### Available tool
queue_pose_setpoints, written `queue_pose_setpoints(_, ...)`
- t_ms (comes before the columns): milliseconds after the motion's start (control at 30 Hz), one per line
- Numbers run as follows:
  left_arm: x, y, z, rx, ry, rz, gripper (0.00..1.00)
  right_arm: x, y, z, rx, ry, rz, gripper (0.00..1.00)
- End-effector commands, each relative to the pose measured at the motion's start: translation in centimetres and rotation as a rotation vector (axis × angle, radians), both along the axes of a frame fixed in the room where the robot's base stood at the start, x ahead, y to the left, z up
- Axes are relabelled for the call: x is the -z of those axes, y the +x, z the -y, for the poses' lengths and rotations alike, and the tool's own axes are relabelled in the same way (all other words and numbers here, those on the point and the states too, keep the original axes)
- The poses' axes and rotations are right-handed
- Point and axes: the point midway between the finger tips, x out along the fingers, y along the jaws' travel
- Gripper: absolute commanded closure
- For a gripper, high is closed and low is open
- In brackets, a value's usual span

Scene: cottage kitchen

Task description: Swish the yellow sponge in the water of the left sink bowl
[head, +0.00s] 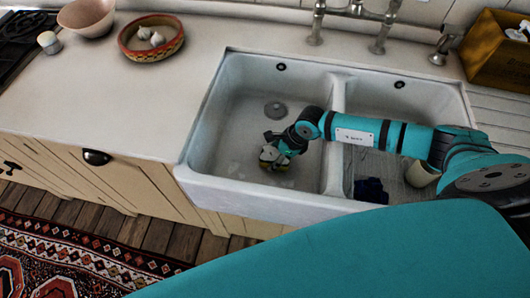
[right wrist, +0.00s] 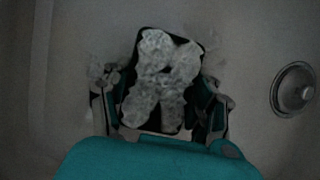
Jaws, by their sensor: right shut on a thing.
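My right gripper (head: 275,150) reaches down into the left sink bowl (head: 237,125) near its front wall. It is shut on the yellow sponge (head: 268,154), which shows only as small yellow bits between the fingers. In the right wrist view the fingers of my right gripper (right wrist: 160,92) stand either side of a dark piece with pale, mottled patches; no yellow shows there. Faint pale patches lie on the bowl floor near the gripper; the water level is hard to tell. My left gripper is not in view.
The divider (head: 335,150) separates the right bowl (head: 375,98), which holds a dark blue cloth (head: 370,190) and a pale cup (head: 422,174). The drain (head: 275,110) is behind the gripper. Taps (head: 350,15) stand at the back. A patterned bowl (head: 150,52) sits on the left counter.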

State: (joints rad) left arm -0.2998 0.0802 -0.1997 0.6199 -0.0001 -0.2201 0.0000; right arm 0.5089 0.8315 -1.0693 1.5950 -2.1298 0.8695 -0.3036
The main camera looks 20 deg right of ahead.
Motion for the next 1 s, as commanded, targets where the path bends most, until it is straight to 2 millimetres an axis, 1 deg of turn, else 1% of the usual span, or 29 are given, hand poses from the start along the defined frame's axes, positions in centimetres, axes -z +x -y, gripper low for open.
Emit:
queue_pose_setpoints(33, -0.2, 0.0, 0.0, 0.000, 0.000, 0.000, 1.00, 0.0, -0.4, 0.6, 0.002, -0.002, -0.002, 0.54)
queue_pose_setpoints(167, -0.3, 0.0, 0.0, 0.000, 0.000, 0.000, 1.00, 0.0, -1.2, 1.7, 0.000, -0.002, -0.001, 0.54)
queue_pose_setpoints(200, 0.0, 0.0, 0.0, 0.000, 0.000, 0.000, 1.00, 0.1, -0.6, 0.8, -0.003, 0.004, 0.001, 0.54)
queue_pose_setpoints(567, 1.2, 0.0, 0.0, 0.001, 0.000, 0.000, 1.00, 0.2, 1.8, -2.7, -0.001, 0.002, 0.001, 0.54)
queue_pose_setpoints(1000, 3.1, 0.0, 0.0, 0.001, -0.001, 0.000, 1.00, 0.2, 4.7, -7.0, -0.002, 0.001, 0.000, 0.54)
